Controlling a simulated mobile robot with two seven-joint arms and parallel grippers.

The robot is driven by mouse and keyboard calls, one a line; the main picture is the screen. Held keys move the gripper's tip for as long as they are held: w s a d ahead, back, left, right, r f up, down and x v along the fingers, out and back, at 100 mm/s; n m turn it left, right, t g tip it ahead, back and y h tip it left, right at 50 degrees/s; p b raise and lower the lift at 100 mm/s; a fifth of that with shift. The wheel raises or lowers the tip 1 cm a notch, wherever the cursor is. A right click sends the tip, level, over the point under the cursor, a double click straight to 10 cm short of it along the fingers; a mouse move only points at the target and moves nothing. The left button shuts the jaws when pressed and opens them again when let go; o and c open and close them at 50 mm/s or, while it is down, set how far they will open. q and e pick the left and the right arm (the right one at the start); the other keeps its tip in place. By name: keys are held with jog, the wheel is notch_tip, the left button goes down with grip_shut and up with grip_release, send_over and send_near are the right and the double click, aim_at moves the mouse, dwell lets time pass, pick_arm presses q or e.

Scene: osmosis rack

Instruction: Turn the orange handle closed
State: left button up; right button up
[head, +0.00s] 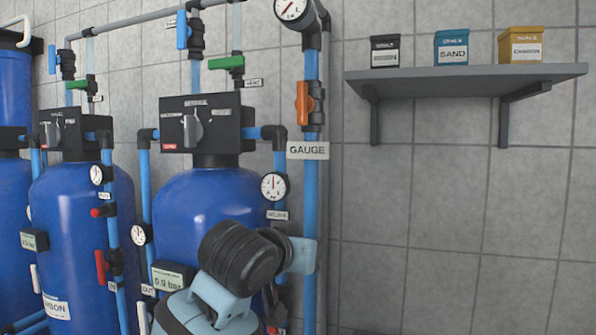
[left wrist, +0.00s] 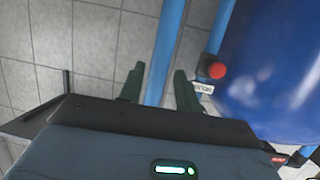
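The orange handle (head: 303,103) sits on a dark valve body on the vertical blue pipe (head: 311,195), above the white GAUGE label (head: 307,150). The handle stands upright, in line with the pipe. My left gripper (left wrist: 158,82) shows in the left wrist view with its two dark green fingers apart and nothing held. A blue pipe (left wrist: 167,40) runs between the fingertips in that picture; I cannot tell how far behind them it is. The orange handle is not seen in the left wrist view. My right gripper is in neither view.
Blue tanks (head: 172,215) with control heads, gauges and pipes fill the left. A pressure gauge (head: 292,8) sits above the handle. A grey shelf (head: 465,76) with small boxes is at right. A red knob (left wrist: 216,71) is right of my fingers. The wall below the shelf is clear.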

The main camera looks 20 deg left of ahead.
pick_arm(q)
jog(key=s+r+t, duration=0.2)
jog(key=s+r, duration=0.2)
jog(key=r, duration=1.1)
jog(key=n+t+y, duration=0.1)
jog(key=t, duration=0.1)
send_near(299, 98)
jog(key=w, duration=0.2)
jog(key=shift+w+d+r, duration=0.1)
jog(key=shift+w+d, duration=0.05)
jog(key=shift+w, duration=1.75)
jog(key=shift+w+d+r, duration=0.1)
jog(key=shift+w, duration=1.8)
grip_shut()
